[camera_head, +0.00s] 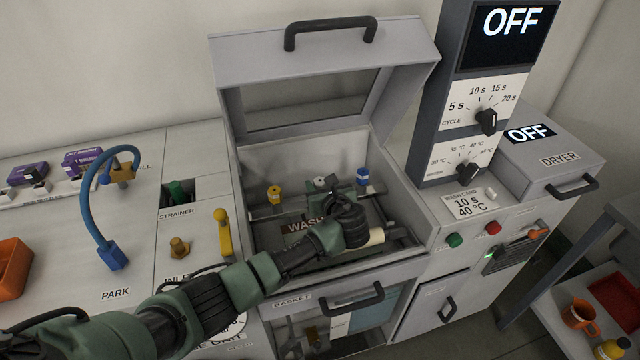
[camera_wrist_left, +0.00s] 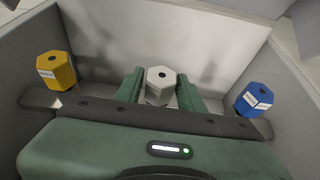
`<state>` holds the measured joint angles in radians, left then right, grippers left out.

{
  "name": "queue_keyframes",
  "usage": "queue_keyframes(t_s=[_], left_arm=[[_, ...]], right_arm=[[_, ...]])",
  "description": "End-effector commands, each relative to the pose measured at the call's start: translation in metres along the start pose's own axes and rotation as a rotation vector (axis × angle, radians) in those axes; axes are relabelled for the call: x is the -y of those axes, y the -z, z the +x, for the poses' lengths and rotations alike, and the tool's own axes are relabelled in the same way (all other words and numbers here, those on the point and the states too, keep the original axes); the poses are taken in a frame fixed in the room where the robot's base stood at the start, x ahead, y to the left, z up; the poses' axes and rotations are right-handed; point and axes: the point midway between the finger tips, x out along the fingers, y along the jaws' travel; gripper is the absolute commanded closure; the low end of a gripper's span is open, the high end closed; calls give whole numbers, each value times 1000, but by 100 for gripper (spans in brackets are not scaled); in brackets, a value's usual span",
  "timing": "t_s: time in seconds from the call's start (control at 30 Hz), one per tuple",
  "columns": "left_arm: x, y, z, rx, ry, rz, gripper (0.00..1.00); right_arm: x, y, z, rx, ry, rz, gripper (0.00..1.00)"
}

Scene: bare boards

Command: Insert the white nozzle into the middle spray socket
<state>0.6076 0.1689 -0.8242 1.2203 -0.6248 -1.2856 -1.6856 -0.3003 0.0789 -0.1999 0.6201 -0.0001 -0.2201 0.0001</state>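The white nozzle (camera_head: 320,182) is in the wash chamber, between the yellow and blue nozzles and level with them. In the left wrist view the white nozzle (camera_wrist_left: 160,78) stands between the two green fingers of my left gripper (camera_wrist_left: 160,92). The fingers are close on both sides; I cannot tell whether they touch it. In the head view my left gripper (camera_head: 338,194) reaches into the chamber from the left. The middle spray socket under the nozzle is hidden, so its seating cannot be seen. My right gripper is not in view.
The yellow nozzle (camera_head: 274,194) stands left and the blue nozzle (camera_head: 362,176) right of the white one. The chamber lid (camera_head: 325,75) is raised. The chamber walls surround the gripper closely. A blue hose (camera_head: 92,200) arches over the counter on the left.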

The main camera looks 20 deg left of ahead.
Motion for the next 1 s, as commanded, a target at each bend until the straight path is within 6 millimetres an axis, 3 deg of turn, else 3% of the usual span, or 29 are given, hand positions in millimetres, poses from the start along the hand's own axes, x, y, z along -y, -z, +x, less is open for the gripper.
queue_keyframes(t_s=[0.4, 0.8, 1.0], left_arm=[[0, -1, -4, 0, 1, -1, 46], [1, -1, -65, 1, 3, -2, 46], [0, -1, -78, 1, 1, 0, 46]], right_arm=[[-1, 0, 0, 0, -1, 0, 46], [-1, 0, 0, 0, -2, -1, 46], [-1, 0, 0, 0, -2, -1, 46]])
